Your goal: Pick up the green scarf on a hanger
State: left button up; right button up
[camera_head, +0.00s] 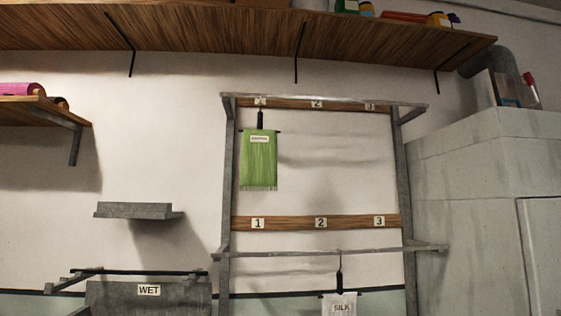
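The green scarf (258,165) hangs from a dark hanger (261,120) on the upper rail of a grey metal rack (229,190), at its left end below the first number label. It has a fringed lower edge and a small label near its top that is too small to read surely. Neither of my grippers shows in the head view.
A pale cloth labelled SILK (340,303) hangs from the lower rail. A grey fixture labelled WET (105,298) stands at lower left. A small grey ledge (140,210), wooden shelves (220,35) above and a grey cabinet (470,180) at right surround the rack.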

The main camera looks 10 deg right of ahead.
aim_at(258, 163)
jog(key=i+j+z, duration=0.1)
jog(key=j+z, duration=0.8)
jog(key=j, duration=0.15)
jog(key=j+z, duration=0.4)
jog(key=j, duration=0.55)
